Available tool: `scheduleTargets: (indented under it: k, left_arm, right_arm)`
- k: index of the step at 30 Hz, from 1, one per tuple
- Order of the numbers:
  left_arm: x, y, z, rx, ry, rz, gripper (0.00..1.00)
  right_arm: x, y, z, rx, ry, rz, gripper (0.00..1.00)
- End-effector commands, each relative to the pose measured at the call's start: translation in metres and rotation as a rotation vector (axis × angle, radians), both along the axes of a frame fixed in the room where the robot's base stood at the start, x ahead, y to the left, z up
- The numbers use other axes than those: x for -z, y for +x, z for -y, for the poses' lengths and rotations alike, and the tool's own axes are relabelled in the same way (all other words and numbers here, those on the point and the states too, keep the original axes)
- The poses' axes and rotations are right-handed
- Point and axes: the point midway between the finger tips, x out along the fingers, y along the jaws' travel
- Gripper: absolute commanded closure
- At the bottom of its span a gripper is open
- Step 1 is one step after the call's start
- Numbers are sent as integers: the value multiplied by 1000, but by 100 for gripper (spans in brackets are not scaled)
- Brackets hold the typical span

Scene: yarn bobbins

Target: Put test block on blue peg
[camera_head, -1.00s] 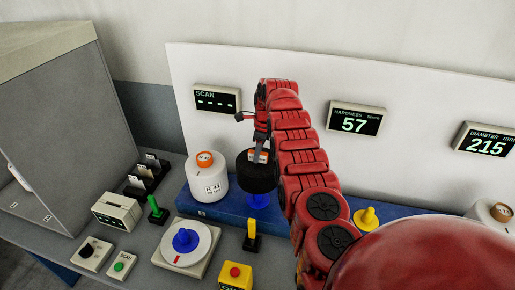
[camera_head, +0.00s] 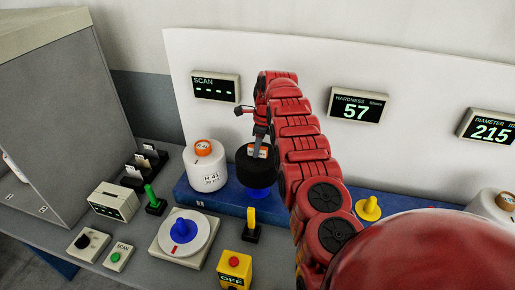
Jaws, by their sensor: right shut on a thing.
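The black round test block (camera_head: 252,174) with an orange-and-white top is at the blue shelf, right of a white bobbin. My left gripper is not in view.
The white bobbin (camera_head: 206,168) stands close left of the block. A yellow peg (camera_head: 369,207) is on the blue shelf (camera_head: 214,203) to the right. A yellow-handled tool (camera_head: 251,220), a green-handled one (camera_head: 153,196) and a yellow button box (camera_head: 234,270) stand in front.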

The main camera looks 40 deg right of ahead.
Motion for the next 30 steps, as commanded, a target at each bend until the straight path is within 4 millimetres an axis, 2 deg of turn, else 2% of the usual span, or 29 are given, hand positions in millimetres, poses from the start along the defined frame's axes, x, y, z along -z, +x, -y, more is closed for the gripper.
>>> scheduleTargets:
  k: [20,30]
  left_arm:
    - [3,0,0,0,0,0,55]
    - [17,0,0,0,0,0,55]
  right_arm:
    - [5,1,0,-1,0,4,100]
    - [17,1,0,-1,0,5,100]
